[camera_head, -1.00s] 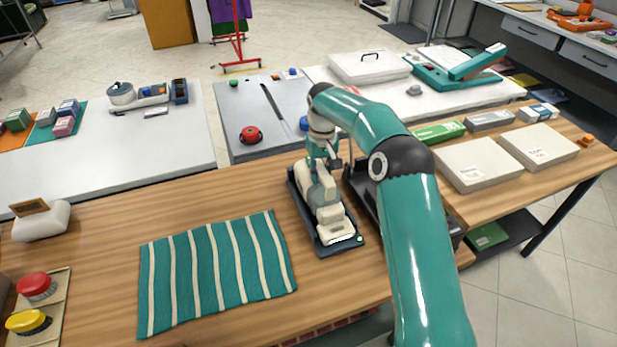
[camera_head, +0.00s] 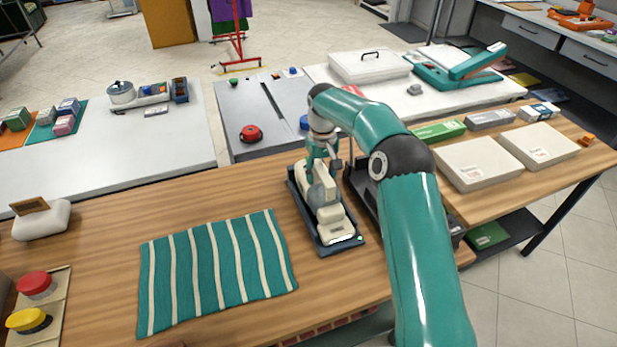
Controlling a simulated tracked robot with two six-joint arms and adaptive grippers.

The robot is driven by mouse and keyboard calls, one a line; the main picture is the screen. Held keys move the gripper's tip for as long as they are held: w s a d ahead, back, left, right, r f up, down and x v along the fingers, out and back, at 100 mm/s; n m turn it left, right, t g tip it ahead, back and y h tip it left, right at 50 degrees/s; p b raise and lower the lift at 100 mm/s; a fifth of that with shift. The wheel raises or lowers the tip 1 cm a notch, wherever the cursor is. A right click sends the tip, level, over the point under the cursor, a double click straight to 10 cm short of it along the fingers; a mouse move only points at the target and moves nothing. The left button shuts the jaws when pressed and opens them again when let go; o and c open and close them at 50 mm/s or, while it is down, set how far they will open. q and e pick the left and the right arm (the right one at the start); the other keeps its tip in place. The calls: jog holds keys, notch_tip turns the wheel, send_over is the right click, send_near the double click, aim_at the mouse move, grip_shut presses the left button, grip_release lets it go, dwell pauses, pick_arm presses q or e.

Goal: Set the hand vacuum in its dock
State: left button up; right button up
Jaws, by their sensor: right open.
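The hand vacuum (camera_head: 329,217), cream with a grey part, lies lengthwise in its dark dock (camera_head: 351,243) on the wooden table. The dock's rim shows around it, with a small light spot at the near right corner. My right gripper (camera_head: 322,170) is over the far end of the vacuum, its fingers open around or just above the handle. I cannot tell whether they touch it. My right arm covers the area to the right of the dock. My left gripper is not in view.
A striped teal cloth (camera_head: 215,270) lies left of the dock. A dark tray (camera_head: 361,186) stands close on the right, partly behind my arm. Red (camera_head: 36,284) and yellow (camera_head: 27,320) round items sit at the near left. White boxes (camera_head: 478,165) are at the right.

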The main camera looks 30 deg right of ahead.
notch_tip(320, 180, up, 11)
jog(key=shift+w+f, duration=0.15)
jog(key=shift+f, duration=0.05)
jog(key=shift+r, duration=0.65)
jog(key=shift+s, duration=0.2)
